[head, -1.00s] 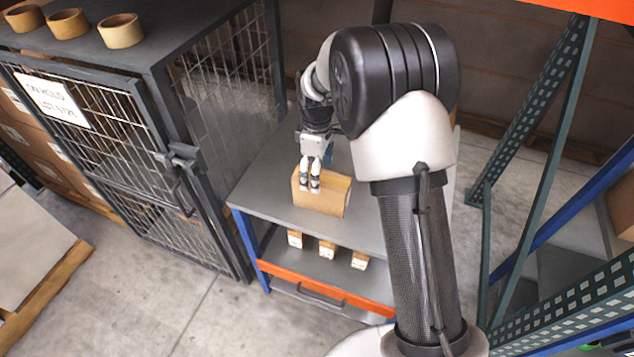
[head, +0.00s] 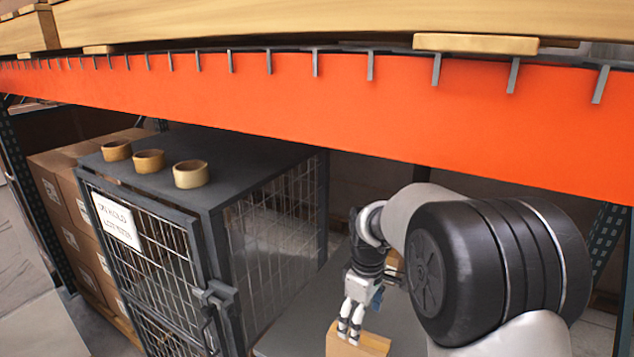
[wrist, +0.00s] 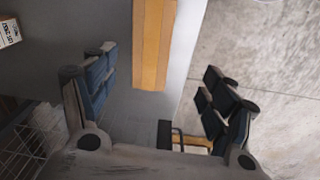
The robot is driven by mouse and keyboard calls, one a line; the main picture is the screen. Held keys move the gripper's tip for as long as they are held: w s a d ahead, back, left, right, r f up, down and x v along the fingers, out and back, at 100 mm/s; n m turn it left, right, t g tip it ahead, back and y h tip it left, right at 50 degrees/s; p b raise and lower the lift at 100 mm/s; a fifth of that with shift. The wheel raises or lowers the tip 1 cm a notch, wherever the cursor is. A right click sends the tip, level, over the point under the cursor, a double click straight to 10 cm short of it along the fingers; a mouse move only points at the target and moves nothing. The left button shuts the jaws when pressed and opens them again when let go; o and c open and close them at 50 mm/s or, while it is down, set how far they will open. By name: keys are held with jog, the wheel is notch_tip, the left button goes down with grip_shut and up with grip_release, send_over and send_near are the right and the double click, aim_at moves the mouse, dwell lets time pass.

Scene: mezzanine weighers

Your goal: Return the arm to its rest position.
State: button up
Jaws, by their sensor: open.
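My gripper (head: 350,330) hangs over the grey table, pointing down at a tan cardboard box (head: 365,347). In the head view its fingertips overlap the box's upper part. The picture's bottom edge cuts off the box. In the wrist view my gripper (wrist: 158,88) is open, its dark finger pads wide apart. The tan box (wrist: 153,45) shows beyond the gap between them, with nothing clamped. I cannot tell whether a finger touches it. My arm is bent, its large dark joint filling the right side of the head view.
A grey mesh cage (head: 200,235) with a sign (head: 117,219) stands left of the table (head: 300,320). Tape rolls (head: 149,161) sit on its top. An orange rack beam (head: 300,115) crosses above, bearing pallets. A small labelled box (wrist: 8,30) shows in the wrist view.

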jog(key=s+d+r+m+t, duration=0.2)
jog(key=s+r+m, duration=0.4)
jog(key=s+r, duration=0.8)
jog(key=s+d+m+t, duration=0.1)
jog(key=s+m, duration=0.3)
jog(key=s, duration=1.1)
jog(key=shift+s+d+f+m+t, duration=0.2)
jog(key=shift+s+f+m+t, duration=0.2)
jog(key=shift+f+t, duration=0.1)
